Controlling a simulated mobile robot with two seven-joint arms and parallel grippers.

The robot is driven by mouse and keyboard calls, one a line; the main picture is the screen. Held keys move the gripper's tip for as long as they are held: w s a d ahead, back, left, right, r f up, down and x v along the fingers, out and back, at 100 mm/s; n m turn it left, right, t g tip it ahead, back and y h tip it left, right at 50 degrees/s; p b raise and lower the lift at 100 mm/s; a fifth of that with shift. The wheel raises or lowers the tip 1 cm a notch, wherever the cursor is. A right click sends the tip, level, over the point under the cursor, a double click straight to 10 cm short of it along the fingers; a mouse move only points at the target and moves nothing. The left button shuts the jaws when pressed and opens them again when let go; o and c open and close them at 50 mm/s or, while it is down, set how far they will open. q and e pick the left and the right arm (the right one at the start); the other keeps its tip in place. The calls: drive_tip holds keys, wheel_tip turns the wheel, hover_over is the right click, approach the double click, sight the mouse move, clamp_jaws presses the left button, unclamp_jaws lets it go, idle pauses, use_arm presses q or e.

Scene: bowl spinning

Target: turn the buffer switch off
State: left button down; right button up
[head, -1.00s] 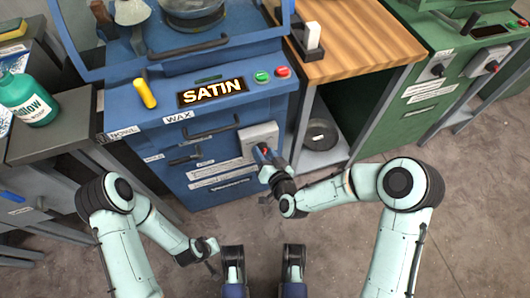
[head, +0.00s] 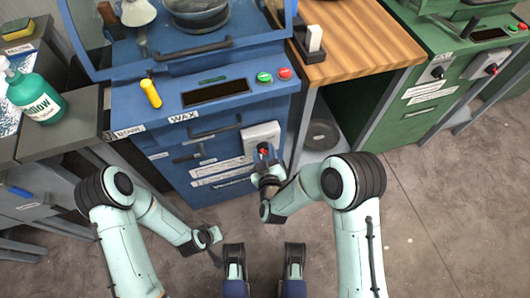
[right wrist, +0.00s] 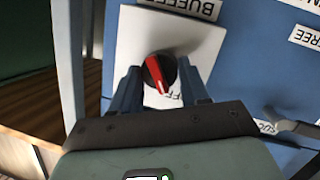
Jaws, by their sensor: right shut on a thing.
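The buffer switch is a black knob with a red pointer (right wrist: 160,74) on a light plate (right wrist: 178,32) on the blue cabinet's front. The plate also shows in the head view (head: 262,134). In the right wrist view the red pointer points down toward an upside-down, partly covered label that appears to read OFF. My right gripper (right wrist: 160,88) is shut on the knob, one finger on each side; in the head view it (head: 266,158) hides much of the knob. My left gripper (head: 214,257) hangs low, away from the cabinet, its fingers too small to judge.
The blue cabinet's display (head: 216,91) is dark. A yellow handle (head: 151,93) and green and red buttons (head: 264,77) sit on its panel. A wooden-topped bench (head: 352,42) stands right of it, a green cabinet (head: 455,50) beyond. A green bottle (head: 36,96) stands at left.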

use_arm(q)
drive_tip(key=shift+s+d+r, duration=0.15)
drive_tip(key=shift+s+r, duration=0.05)
use_arm(e)
drive_tip(key=shift+n+t+h, duration=0.3)
drive_tip(key=shift+n+h, duration=0.1)
drive_tip(key=shift+n, duration=0.5)
drive_tip(key=o, duration=1)
drive_tip(key=shift+o, duration=0.2)
use_arm(q)
drive_tip(key=shift+g+h, duration=0.4)
drive_tip(key=shift+g, duration=0.2)
drive_tip(key=s, duration=0.1)
drive_tip(key=s+d+r+p, duration=0.1)
drive_tip(key=s+r+p, duration=0.1)
drive_tip(key=shift+s+d+r, duration=0.15)
drive_tip(key=shift+s+d, duration=0.05)
drive_tip(key=shift+d, duration=0.2)
use_arm(e)
drive_tip(key=v, duration=1.3)
drive_tip(key=shift+s, duration=0.2)
